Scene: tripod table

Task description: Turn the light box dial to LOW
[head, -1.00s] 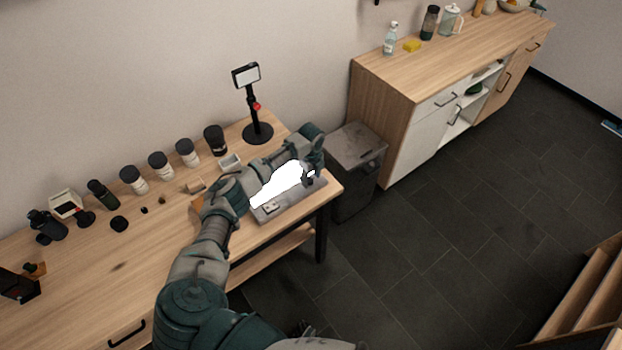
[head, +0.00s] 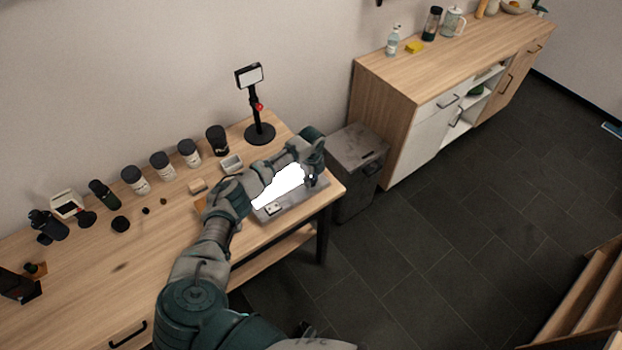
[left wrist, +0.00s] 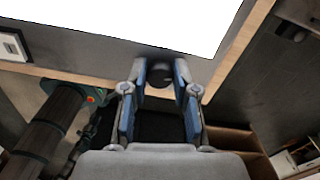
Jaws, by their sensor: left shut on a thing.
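The light box (head: 289,212) lies at the right end of the wooden table, its white panel (head: 280,187) brightly lit. Its grey edge (left wrist: 100,52) and the glowing panel (left wrist: 160,18) fill the top of the left wrist view. My left gripper (head: 312,178) is at the box's right side in the head view. In the left wrist view my left gripper (left wrist: 160,73) has its fingers on both sides of the dark round dial (left wrist: 160,76), shut on it. The dial's markings cannot be read. My right gripper does not show.
A black stand with a small screen (head: 249,75) stands behind the box. A small tray (head: 232,164) and several dark-lidded jars (head: 163,166) line the table's back. A grey bin (head: 357,165) stands right of the table, near a wooden cabinet (head: 385,120).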

